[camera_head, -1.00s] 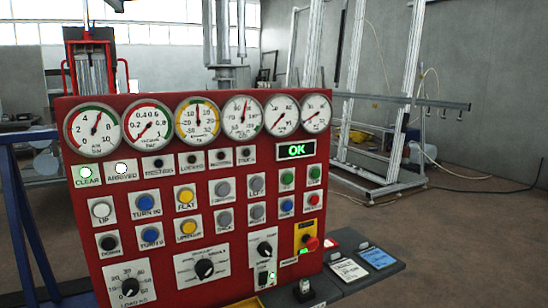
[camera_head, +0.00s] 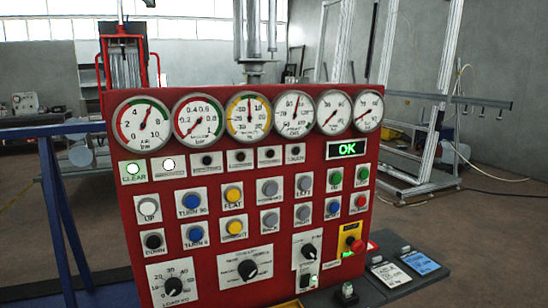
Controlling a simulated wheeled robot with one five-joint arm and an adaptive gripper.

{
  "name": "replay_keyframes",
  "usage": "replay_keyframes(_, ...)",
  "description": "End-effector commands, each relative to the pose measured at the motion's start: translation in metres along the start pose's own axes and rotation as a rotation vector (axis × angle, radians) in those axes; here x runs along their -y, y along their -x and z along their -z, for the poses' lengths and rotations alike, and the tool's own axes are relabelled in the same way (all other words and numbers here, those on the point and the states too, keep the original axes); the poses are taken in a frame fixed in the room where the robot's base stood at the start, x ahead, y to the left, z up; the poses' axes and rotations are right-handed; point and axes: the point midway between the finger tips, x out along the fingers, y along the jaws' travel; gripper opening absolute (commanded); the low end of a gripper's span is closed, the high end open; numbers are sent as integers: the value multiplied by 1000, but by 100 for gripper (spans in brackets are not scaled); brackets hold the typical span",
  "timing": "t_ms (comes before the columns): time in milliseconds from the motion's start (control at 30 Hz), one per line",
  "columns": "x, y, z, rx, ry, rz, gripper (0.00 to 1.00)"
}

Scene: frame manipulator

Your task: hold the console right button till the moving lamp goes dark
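The red console (camera_head: 128,215) stands in front of me and fills the middle of the view. The grey button that seems to be labelled right (camera_head: 303,214) is in the lower row of buttons, below the grey left button (camera_head: 305,184). Nothing touches either one. In the lamp row, the clear lamp (camera_head: 133,168) is lit green and the lamp beside it (camera_head: 168,163) is lit white. The other lamps are dark, including the fifth, which seems to be the moving lamp (camera_head: 269,154). My gripper is not in view.
A green OK display (camera_head: 347,149) is at the console's upper right, with a yellow panel and red knob (camera_head: 356,245) lower down. Gauges line the top. A dark side shelf (camera_head: 425,277) holds cards. A blue frame (camera_head: 57,215) stands left, a metal frame (camera_head: 440,90) behind.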

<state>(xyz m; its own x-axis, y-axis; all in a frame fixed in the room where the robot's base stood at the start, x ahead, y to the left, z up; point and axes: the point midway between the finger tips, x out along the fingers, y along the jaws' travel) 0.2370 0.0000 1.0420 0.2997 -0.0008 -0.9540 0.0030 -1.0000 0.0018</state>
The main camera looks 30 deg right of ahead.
Motion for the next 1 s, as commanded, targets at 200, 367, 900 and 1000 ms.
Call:
replay_keyframes(200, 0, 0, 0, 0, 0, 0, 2)
replay_keyframes(367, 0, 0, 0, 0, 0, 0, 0)
replay_keyframes(900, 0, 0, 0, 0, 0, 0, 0)
replay_keyframes(1000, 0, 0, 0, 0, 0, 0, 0)
